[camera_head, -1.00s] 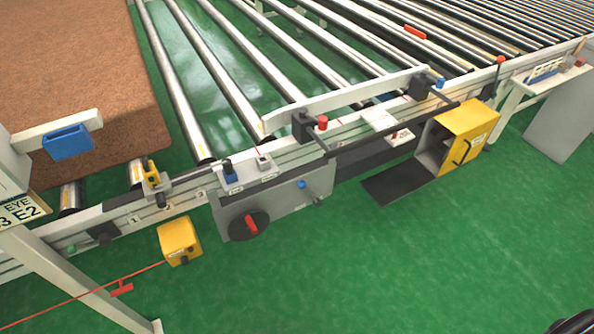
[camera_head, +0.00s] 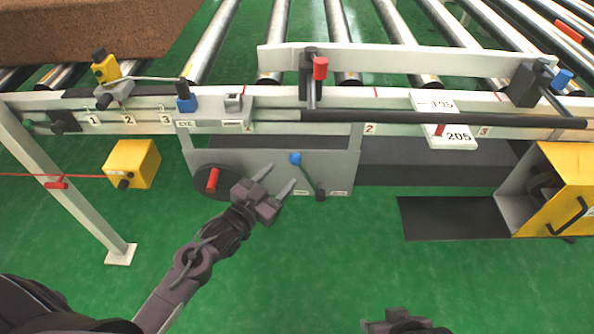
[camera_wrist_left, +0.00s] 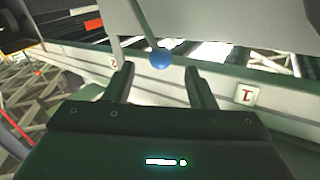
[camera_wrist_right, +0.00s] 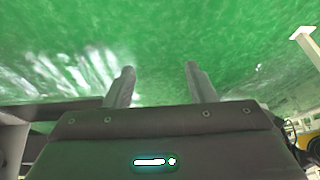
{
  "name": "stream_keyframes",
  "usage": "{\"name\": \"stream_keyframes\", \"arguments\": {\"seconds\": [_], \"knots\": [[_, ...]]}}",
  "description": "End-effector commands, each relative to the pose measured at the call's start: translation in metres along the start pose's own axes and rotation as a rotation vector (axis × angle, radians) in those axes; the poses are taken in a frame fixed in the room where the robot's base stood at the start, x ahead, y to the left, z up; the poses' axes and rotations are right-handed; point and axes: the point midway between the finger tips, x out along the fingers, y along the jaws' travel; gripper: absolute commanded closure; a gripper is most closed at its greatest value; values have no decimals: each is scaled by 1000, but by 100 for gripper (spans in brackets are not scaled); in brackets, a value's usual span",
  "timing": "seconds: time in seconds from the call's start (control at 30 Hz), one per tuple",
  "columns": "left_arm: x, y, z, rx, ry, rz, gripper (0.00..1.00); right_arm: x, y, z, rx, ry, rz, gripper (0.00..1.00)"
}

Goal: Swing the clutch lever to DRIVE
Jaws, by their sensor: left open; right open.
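The clutch lever (camera_head: 309,177) is on the grey panel (camera_head: 262,160) below the conveyor rail. Its blue ball knob (camera_head: 295,158) is up and left, and its rod slants down right to a dark end between two small labels too small to read. My left gripper (camera_head: 275,180) is open and empty, just left of and below the knob. In the left wrist view the knob (camera_wrist_left: 161,60) shows beyond the open fingertips, roughly centred between them, with no visible contact. My right gripper (camera_wrist_right: 161,82) is open and empty over green floor; only its top shows at the head view's bottom edge.
A red-handled black dial (camera_head: 213,179) is left of my left gripper. A yellow box (camera_head: 132,163) hangs farther left. A yellow housing (camera_head: 560,190) with a black plate stands at right. A long dark bar (camera_head: 440,118) runs along the rail above. Green floor is clear in front.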

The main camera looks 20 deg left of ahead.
Motion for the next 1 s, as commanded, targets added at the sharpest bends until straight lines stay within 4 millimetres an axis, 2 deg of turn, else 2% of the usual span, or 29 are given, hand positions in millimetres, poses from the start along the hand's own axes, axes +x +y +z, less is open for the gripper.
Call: {"name": "stream_keyframes", "arguments": {"seconds": [0.17, 0.4, 0.53, 0.7, 0.9, 0.93, 1.0], "knots": [[17, 0, -6, 3, 20, 1, 50, -2, -4, -3, -7, 23, -7, 50], [56, 0, -6, 3, 17, 1, 50, 3, -10, -8, -18, 76, -22, 50], [70, 0, -6, 3, 17, 0, 50, 3, -13, -11, -21, 101, -28, 50], [78, 0, -6, 3, 14, 1, 50, 3, -15, -13, -24, 114, -31, 50], [78, 0, -6, 3, 13, 1, 50, 3, -15, -14, -24, 116, -31, 50], [78, 0, -6, 3, 13, 1, 51, 3, -15, -14, -24, 116, -31, 50], [78, 0, -6, 3, 13, 1, 60, 3, -15, -14, -24, 116, -31, 50]]}}
